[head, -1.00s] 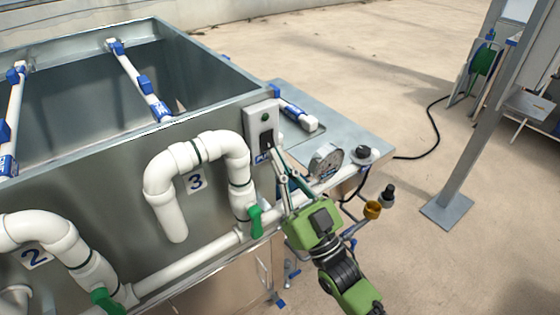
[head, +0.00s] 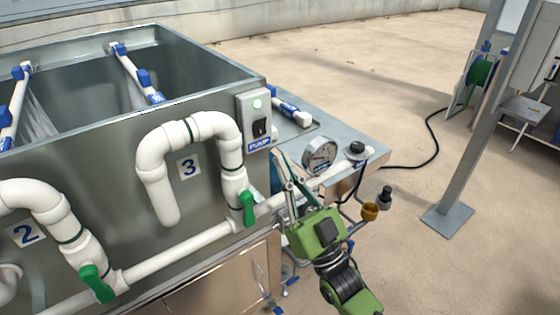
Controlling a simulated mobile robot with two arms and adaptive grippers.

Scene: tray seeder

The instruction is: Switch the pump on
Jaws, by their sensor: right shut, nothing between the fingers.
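The pump switch box (head: 254,118) is a grey plate on the right end of the metal tank's front wall, above a blue PUMP label (head: 259,145). Its round light (head: 257,104) glows pale green. The black rocker switch (head: 260,128) is in plain view below the light. Water streams show under the white spray pipes in the tank. My right gripper (head: 281,160) is shut and empty, below and to the right of the switch, apart from it. My left gripper is not in view.
A pressure gauge (head: 320,154) and a black knob (head: 357,148) sit just right of my right gripper. White pipes with green valve handles (head: 249,208) run along the tank front. A metal post (head: 470,140) stands at the right.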

